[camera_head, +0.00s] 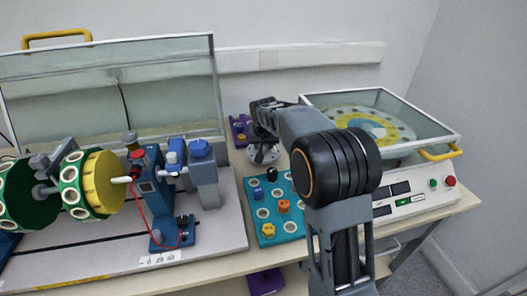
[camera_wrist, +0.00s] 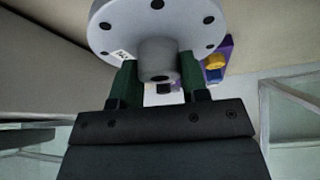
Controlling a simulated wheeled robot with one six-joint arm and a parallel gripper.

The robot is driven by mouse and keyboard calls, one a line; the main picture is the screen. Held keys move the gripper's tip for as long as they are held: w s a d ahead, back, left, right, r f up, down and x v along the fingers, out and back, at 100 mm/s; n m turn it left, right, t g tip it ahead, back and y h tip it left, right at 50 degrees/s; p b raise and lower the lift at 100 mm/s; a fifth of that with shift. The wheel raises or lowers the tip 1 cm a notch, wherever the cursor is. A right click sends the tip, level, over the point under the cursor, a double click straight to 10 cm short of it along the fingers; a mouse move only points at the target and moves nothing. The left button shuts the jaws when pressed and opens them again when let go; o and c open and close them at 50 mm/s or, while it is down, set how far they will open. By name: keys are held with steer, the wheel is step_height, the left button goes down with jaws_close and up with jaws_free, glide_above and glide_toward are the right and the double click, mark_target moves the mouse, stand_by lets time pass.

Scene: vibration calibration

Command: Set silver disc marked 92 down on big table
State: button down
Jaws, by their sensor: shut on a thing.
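The silver disc (camera_wrist: 205,40) is a round plate with dark holes and a central hub. A small white label on it is too blurred to read. In the wrist view, my gripper (camera_wrist: 160,68) is shut on the hub, one green finger on each side. In the head view, the disc (camera_head: 263,154) shows below my gripper (camera_head: 264,138), partly hidden by my arm. It is over the back middle of the big table (camera_head: 222,263), a pale top. I cannot tell whether the disc touches the table.
A teal tray (camera_head: 249,186) with several knobs stands in front of the disc. A purple block (camera_head: 237,128) with coloured knobs is just behind left. The rig (camera_head: 103,182) with a clear cover fills the left. A glass-lidded machine (camera_head: 440,138) stands right.

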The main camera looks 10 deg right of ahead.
mark_target(263, 151)
steer(key=shift+w+f, duration=0.35)
steer(key=shift+f, duration=1.5)
steer(key=shift+f+b, duration=0.15)
steer(key=shift+b, duration=0.2)
steer(key=c, duration=0.6)
jaws_free()
steer(key=shift+r, duration=0.35)
steer(key=p+v, duration=0.1)
steer(key=v, duration=0.9)
steer(key=shift+s+r, duration=0.2)
steer(key=shift+r, duration=0.1)
steer(key=s+f, duration=0.2)
steer(key=s, duration=0.6)
steer(key=s+f+n+g, duration=0.1)
steer(key=s+f, duration=0.1)
steer(key=s, duration=0.7)
steer(key=s+d+f+n+y, duration=0.1)
steer(key=s+f, duration=0.1)
steer(key=s, duration=0.7)
steer(key=shift+s+d+f+g, duration=0.1)
steer(key=shift+s+f+g, duration=0.05)
steer(key=shift+f+g, duration=0.25)
